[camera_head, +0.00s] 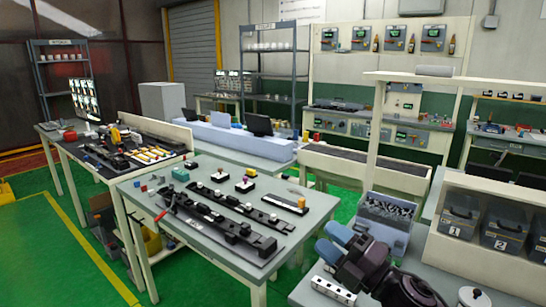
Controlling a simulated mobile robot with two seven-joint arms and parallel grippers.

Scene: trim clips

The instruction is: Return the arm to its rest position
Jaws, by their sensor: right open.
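My right gripper (332,243) shows at the lower right, with blue-grey fingers and a dark body and arm running to the bottom edge. It is open, and I see nothing held between its fingers. It is over the near right bench, beside a grey bin (385,229) of small clips. My left gripper is not in view. Black trim strips (222,222) lie on the grey work table (185,245) to the left, apart from my right gripper.
A white block with holes (333,290) lies close to my right gripper on the bench. Numbered bins (458,216) stand on the right. A shelf post (375,140) rises behind the clip bin. Green floor (60,265) is clear at the lower left.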

